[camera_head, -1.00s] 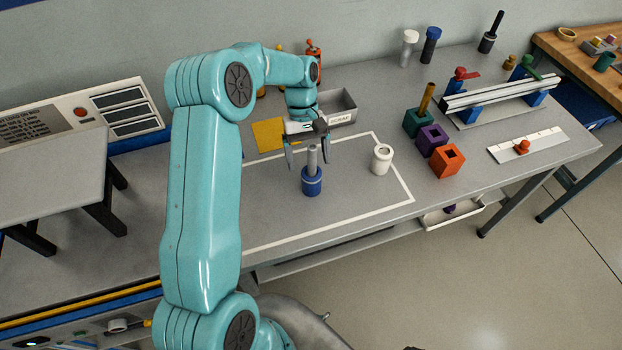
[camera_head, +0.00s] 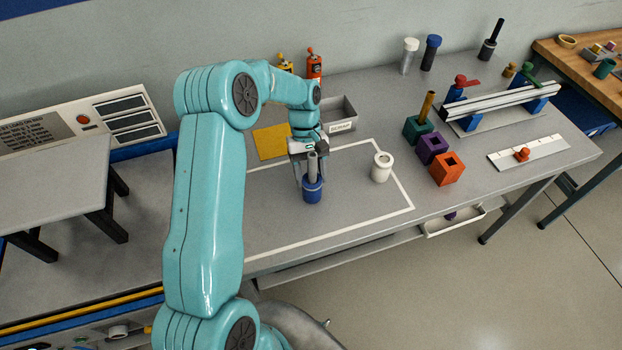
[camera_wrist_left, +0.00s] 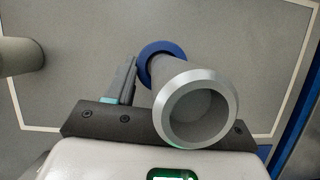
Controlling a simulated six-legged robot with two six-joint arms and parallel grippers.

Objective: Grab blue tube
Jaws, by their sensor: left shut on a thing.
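The blue tube (camera_head: 312,193) stands upright on the table inside the white outline, with a grey shaft (camera_head: 312,166) rising from its blue lower part. My left gripper (camera_head: 309,176) comes from above and is shut on it at the shaft. In the left wrist view, the grey shaft's hollow end (camera_wrist_left: 202,108) faces the camera, and the blue part (camera_wrist_left: 158,50) shows beyond it. One finger (camera_wrist_left: 127,84) lies along the shaft's left side; the other is mostly hidden behind the shaft. My right gripper is not in view.
A white cylinder (camera_head: 382,167) stands to the right inside the outline. A yellow sheet (camera_head: 272,141) and a grey bin (camera_head: 340,118) lie behind. Green, purple (camera_head: 433,148) and orange (camera_head: 447,169) blocks stand farther right. A blue-capped tube (camera_head: 430,53) stands at the back.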

